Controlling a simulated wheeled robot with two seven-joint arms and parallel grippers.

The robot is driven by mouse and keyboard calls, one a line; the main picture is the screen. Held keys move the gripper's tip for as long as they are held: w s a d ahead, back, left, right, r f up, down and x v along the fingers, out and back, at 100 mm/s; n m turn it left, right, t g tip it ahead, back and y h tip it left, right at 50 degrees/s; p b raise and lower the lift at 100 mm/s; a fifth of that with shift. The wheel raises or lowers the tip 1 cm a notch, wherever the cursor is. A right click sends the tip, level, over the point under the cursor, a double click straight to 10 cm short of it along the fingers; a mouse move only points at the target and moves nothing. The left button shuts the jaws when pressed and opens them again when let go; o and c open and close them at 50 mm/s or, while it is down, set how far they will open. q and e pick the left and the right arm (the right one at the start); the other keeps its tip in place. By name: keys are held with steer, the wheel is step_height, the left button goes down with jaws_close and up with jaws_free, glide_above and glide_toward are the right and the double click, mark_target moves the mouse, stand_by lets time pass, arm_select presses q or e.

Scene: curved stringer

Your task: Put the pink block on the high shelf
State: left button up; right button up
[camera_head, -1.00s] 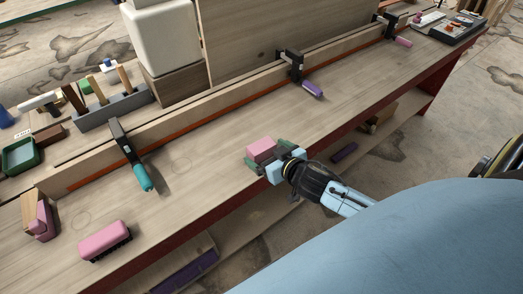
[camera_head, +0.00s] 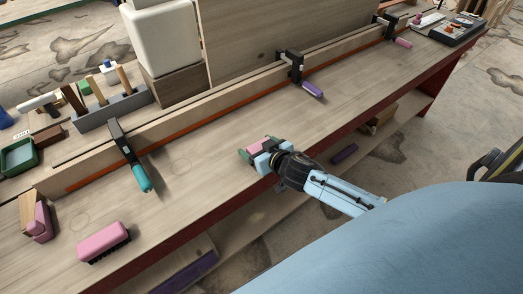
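The pink block (camera_head: 259,145) lies near the front edge of the workbench, mostly hidden behind my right gripper (camera_head: 257,148). Only a small part of its pink top shows. The green fingertips of the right gripper are on either side of the block, around it. Whether they press on it I cannot tell. My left gripper is not in view. I see no high shelf in this view.
A pink-backed brush (camera_head: 103,241) lies at the bench's front left. A teal-handled clamp (camera_head: 130,160) and a purple-handled clamp (camera_head: 298,75) grip the long wooden strip. A low shelf (camera_head: 265,212) runs under the bench. The bench top between the clamps is clear.

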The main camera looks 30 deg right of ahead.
mark_target(258, 142)
steer(key=c, duration=0.7)
step_height(258, 142, up, 10)
steer(key=shift+r+p, duration=0.1)
steer(key=shift+p, duration=1.1)
steer(key=s+a+r+b, duration=0.1)
steer(key=s+a+r, duration=0.1)
steer(key=a+r, duration=0.1)
steer(key=s+a+r+b, duration=0.1)
steer(key=s+a+r, duration=0.1)
steer(key=a+r, duration=0.1)
steer(key=s+a+r, duration=0.2)
steer(key=a, duration=0.1)
steer(key=shift+s+r+b, duration=0.35)
steer(key=shift+r+b, duration=0.05)
steer(key=shift+d, duration=0.1)
